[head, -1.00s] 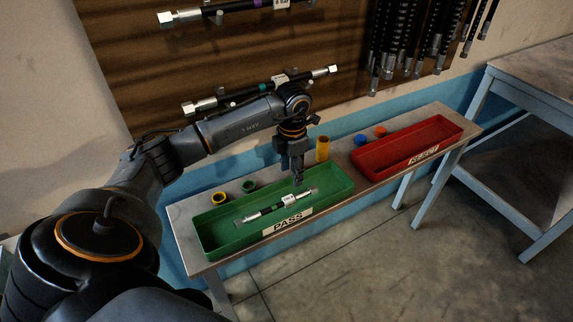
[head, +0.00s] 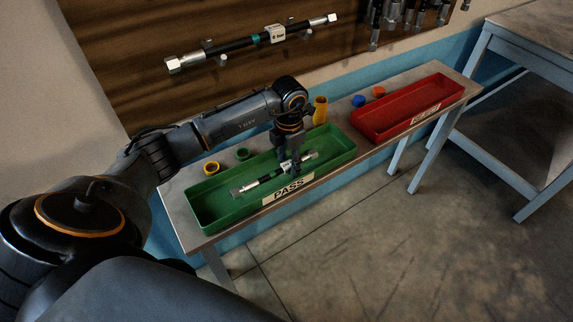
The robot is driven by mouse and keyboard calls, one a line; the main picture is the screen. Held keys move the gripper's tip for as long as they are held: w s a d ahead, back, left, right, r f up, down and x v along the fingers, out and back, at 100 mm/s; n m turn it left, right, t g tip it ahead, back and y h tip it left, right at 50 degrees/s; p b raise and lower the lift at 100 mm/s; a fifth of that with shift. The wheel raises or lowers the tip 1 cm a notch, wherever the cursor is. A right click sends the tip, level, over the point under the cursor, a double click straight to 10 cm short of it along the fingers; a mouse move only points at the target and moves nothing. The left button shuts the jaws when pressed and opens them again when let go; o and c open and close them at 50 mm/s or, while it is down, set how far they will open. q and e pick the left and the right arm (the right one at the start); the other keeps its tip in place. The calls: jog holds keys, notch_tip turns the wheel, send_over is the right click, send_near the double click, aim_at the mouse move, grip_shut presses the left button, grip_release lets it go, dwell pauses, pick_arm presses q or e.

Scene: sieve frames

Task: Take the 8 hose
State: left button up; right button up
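A short black hose (head: 264,180) with silver end fittings and a white label lies in the green tray (head: 222,214) marked PASS. My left gripper (head: 289,168) points down over the tray at the hose, near its label. The fingers overlap the hose in the head view; whether they are open or closed on it is too small to tell. Another hose (head: 235,47) with silver ends, a green band and a white label hangs on pegs on the brown board above. Its size marking is not readable. My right gripper is not in view.
A red tray (head: 372,136) with a white label sits empty at the bench's right. Yellow (head: 320,110), blue (head: 358,101), orange (head: 378,91) and green (head: 242,154) round pieces stand along the back. Dark hoses hang at upper right. A grey table (head: 535,60) stands at right.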

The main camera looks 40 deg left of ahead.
pick_arm(q)
jog(key=shift+d+r, duration=0.1)
jog(key=shift+d, duration=0.05)
jog(key=c, duration=0.3)
grip_shut()
